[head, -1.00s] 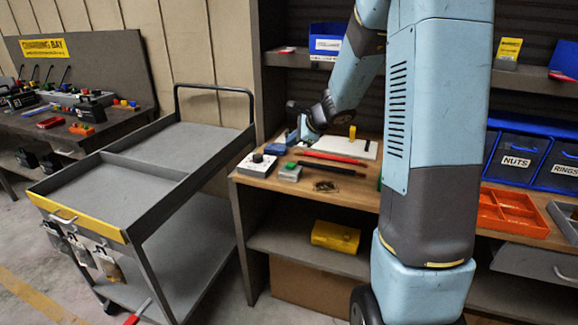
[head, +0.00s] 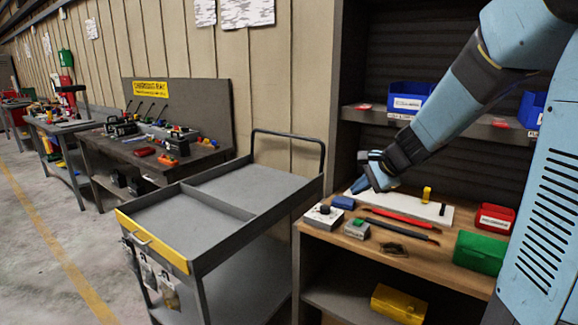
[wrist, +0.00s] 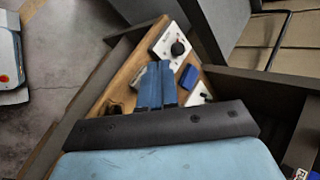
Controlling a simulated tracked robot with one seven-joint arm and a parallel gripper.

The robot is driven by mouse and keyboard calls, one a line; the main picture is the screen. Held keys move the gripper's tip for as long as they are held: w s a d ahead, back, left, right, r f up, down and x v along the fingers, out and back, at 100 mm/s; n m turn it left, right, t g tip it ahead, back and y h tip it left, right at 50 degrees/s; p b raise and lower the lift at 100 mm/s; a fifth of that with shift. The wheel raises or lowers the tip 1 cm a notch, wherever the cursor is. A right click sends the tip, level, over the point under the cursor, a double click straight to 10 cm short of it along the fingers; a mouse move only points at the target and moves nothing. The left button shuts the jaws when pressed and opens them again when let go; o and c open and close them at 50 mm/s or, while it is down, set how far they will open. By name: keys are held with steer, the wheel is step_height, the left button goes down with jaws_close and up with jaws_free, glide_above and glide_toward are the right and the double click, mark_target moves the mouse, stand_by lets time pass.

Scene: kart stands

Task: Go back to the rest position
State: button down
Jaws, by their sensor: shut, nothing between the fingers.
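My gripper (head: 361,187) is in the head view above the left part of the wooden bench top (head: 410,258), near a small blue block (head: 343,202). In the wrist view its two blue fingers (wrist: 157,88) lie side by side, shut with nothing between them. In the head view this knob box (head: 323,216) stands at the bench's left edge. My gripper appears above the bench top, apart from these things.
A grey cart (head: 190,268) with a yellow front edge stands left of the bench. A shelf (head: 440,122) runs above.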

steer(key=s+d+r+n+h, duration=0.1)
steer(key=s+n, duration=0.3)
steer(key=s, duration=0.4)
steer(key=s+d+r+n+h, duration=0.1)
steer(key=s+r+n+h, duration=0.1)
steer(key=s, duration=0.7)
steer(key=s+d+r+n+h, duration=0.1)
steer(key=s+r+n+h, duration=0.1)
steer(key=s+r+n, duration=0.2)
steer(key=s+n, duration=0.3)
steer(key=s, duration=0.2)
steer(key=shift+s+d+g+h, duration=0.25)
steer(key=shift+d+g+h, duration=0.05)
steer(key=c, duration=1.8)
jaws_free()
